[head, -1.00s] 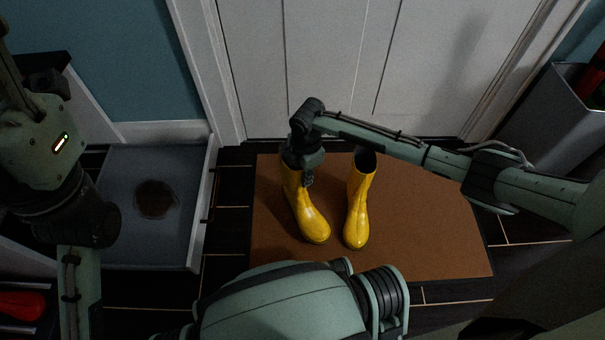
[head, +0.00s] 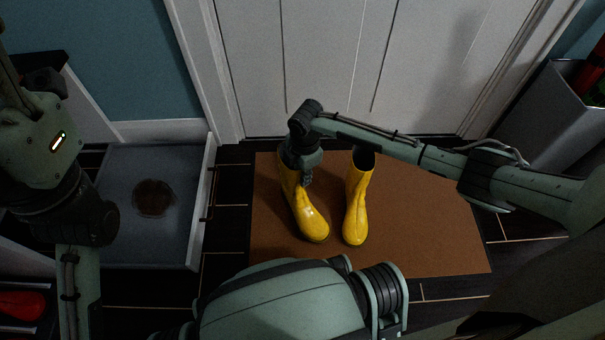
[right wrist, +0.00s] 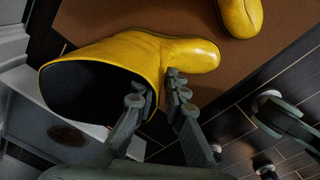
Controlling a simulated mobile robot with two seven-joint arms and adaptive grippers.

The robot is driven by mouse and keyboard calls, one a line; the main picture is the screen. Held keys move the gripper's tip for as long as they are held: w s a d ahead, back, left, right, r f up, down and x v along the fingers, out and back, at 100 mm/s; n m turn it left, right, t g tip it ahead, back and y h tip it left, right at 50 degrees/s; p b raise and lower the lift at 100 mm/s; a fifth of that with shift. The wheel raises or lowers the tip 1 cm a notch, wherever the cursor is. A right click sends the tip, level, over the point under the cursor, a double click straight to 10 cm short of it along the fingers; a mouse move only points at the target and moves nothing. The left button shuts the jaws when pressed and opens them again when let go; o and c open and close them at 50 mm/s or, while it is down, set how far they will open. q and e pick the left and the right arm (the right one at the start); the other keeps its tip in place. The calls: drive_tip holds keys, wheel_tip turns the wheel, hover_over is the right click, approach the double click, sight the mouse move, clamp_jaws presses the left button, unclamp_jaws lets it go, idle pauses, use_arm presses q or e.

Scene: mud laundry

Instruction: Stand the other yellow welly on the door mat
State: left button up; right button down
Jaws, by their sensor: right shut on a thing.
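Two yellow wellies are upright side by side on the brown door mat (head: 430,225). My right gripper (head: 305,178) is shut on the rim of the left welly (head: 308,215), whose toe points toward me and slightly right. In the right wrist view, the fingers (right wrist: 160,95) pinch the shaft wall of this welly (right wrist: 190,52), one inside the dark opening and one outside. Whether its sole fully rests on the mat is hard to tell. The right welly (head: 357,205) stands a little apart, free of the gripper. My left arm is at the left edge; its gripper is out of view.
A white door (head: 340,60) is behind the mat. A grey bin (head: 550,115) stands at the right. The mat's right half is bare.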

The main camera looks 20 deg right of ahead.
drive_tip(key=shift+f, duration=0.1)
drive_tip(key=shift+f, duration=0.8)
idle(0.6)
drive_tip(key=c, duration=1.5)
unclamp_jaws()
drive_tip(key=shift+o, duration=0.4)
drive_tip(key=o, duration=0.4)
